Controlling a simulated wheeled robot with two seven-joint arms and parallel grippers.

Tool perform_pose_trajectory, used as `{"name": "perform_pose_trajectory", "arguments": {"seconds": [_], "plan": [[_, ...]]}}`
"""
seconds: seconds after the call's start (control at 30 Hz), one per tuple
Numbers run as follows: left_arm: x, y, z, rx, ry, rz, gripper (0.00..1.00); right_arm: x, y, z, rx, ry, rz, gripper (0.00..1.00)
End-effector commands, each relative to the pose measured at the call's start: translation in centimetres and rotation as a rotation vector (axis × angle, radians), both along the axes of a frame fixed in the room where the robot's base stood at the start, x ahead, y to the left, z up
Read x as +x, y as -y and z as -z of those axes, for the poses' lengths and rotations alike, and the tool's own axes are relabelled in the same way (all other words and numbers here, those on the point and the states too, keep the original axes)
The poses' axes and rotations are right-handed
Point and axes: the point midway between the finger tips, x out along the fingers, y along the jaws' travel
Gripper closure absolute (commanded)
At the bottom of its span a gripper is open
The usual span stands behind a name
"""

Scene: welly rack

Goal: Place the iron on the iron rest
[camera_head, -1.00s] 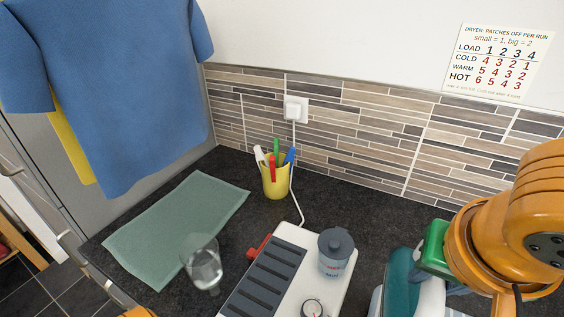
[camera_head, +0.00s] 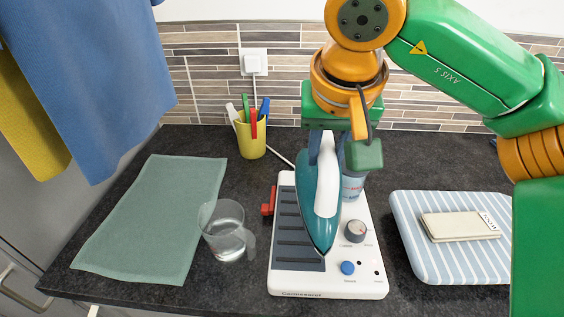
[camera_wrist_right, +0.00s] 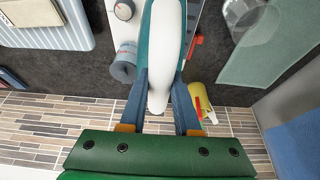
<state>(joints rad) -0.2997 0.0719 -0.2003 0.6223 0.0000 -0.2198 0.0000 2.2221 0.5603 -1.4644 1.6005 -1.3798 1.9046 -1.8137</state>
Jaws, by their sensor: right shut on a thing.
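The teal iron (camera_head: 320,232) with a white handle is in my right gripper (camera_head: 326,150), seen in the head view. In the right wrist view the two fingers (camera_wrist_right: 162,105) close on either side of its white handle (camera_wrist_right: 166,40). The iron is over the white unit (camera_head: 318,287) with a dark ribbed pad (camera_head: 288,245), which looks like the iron rest. Its tip points toward the front edge and it covers the pad's right side. I cannot tell whether it touches the pad. My left gripper is not in view.
A clear glass (camera_head: 225,240) stands left of the unit, near a green cloth (camera_head: 150,225). A yellow pen cup (camera_head: 252,140) stands behind. A striped board (camera_head: 415,245) with a notepad (camera_head: 460,226) lies right.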

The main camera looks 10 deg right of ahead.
Motion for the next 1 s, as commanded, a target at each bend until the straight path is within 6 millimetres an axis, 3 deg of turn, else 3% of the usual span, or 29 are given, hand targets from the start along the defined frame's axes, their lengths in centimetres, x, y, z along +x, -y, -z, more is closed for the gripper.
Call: {"name": "perform_pose_trajectory", "arguments": {"seconds": [0.03, 0.2, 0.37, 0.5, 0.9, 0.93, 1.0], "plan": [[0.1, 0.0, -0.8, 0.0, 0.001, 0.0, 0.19, 1.1, -0.2, 0.5, -0.002, -0.003, 0.0, 1.0], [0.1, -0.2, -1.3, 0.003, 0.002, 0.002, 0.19, 3.7, -0.9, 4.0, -0.002, 0.001, -0.001, 1.0], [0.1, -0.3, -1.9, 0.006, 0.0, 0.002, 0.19, 5.2, -1.3, 5.8, -0.002, 0.0, -0.001, 1.0], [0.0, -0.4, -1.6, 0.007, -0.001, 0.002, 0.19, 5.1, -1.2, 8.5, -0.001, 0.003, -0.001, 1.0], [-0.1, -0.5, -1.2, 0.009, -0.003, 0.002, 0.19, 5.1, -1.3, 9.4, 0.002, 0.005, -0.001, 1.0], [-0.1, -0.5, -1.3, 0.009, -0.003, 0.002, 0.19, 5.1, -1.3, 9.3, 0.001, 0.003, -0.001, 0.61], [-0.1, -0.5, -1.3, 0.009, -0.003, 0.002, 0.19, 5.1, -1.3, 9.3, 0.001, 0.003, -0.001, 0.42]]}}
